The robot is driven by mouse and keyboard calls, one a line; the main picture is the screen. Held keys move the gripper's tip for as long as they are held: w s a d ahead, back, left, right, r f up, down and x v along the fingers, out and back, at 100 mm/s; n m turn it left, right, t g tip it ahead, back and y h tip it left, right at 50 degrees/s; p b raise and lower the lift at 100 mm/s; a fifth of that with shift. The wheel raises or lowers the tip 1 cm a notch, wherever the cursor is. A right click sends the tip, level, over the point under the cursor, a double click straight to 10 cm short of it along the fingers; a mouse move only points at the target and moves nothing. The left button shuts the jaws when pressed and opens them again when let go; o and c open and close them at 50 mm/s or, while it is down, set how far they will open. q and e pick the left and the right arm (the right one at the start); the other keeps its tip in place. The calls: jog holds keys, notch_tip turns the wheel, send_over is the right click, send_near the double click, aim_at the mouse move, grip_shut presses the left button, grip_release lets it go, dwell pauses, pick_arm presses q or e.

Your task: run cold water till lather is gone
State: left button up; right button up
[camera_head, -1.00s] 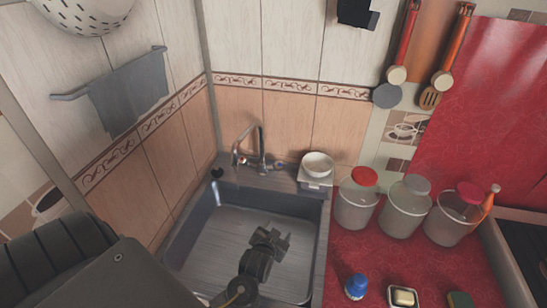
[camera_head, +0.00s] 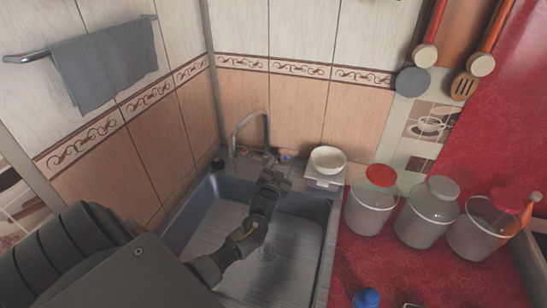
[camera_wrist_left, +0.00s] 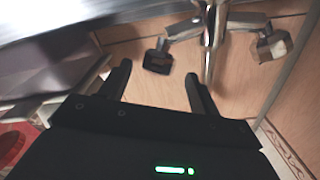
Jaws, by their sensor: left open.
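The metal tap (camera_head: 266,125) stands at the back of the grey sink (camera_head: 212,210). A blue-marked knob (camera_head: 285,158) shows at its right side. I cannot make out running water or lather. My left gripper (camera_head: 273,168) reaches across the sink, just in front of the tap's right side, and partly hides its base. In the left wrist view the tap (camera_wrist_left: 212,45) appears upside down. The open, empty fingers (camera_wrist_left: 160,80) point at one dark knob (camera_wrist_left: 157,60), which lies just beyond the gap between the tips. My right gripper is out of view.
A white bowl (camera_head: 327,159) stands on a scale-like base right of the tap. Several lidded jars, including a red-lidded one (camera_head: 371,205), stand on the red counter (camera_head: 400,270). A blue-topped bottle (camera_head: 366,298) is at the front. A towel (camera_head: 106,65) hangs at left.

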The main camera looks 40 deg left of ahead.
aim_at(283, 163)
pick_arm(q)
jog(key=b+x, duration=0.2)
jog(key=x, duration=0.1)
jog(key=shift+w+a+f, duration=0.1)
jog(key=shift+w+f, duration=0.1)
jog(key=shift+w, duration=0.15)
jog(key=shift+w+r, duration=0.15)
jog(key=shift+w, duration=0.05)
jog(key=shift+r, duration=0.2)
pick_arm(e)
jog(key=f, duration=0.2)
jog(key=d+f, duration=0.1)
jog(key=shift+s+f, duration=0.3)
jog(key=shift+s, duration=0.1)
